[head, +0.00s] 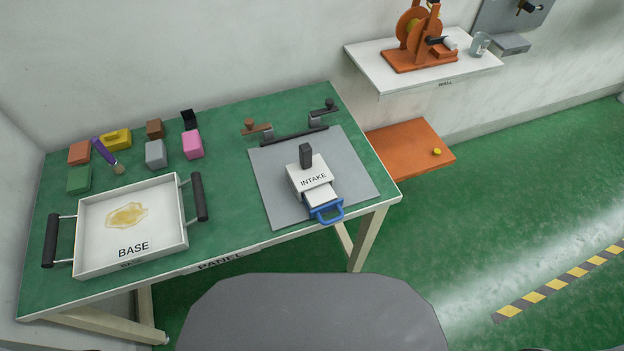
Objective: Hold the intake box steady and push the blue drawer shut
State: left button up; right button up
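The white intake box (306,173), lettered INTAKE, sits on a grey mat (270,190) at the right part of the green table. A dark upright block (306,155) stands up from its top. The blue drawer (326,209) sticks out of the box's front side, toward the table's front edge, with its blue loop handle outward. The drawer stands open, and a pale surface shows inside it. Neither of my grippers is in the head view, and nothing touches the box or drawer.
A white BASE tray (183,238) with dark side handles and a yellowish patch stands at the left. Several coloured blocks, including a pink one (192,145), lie behind it. Two knobbed levers (328,107) stand behind the mat. An orange shelf (400,150) adjoins the table's right side.

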aim_at(322, 199)
jog(key=k, duration=0.5)
jog(key=u, duration=1.3)
jog(key=i, duration=0.8)
jog(key=z, duration=1.85)
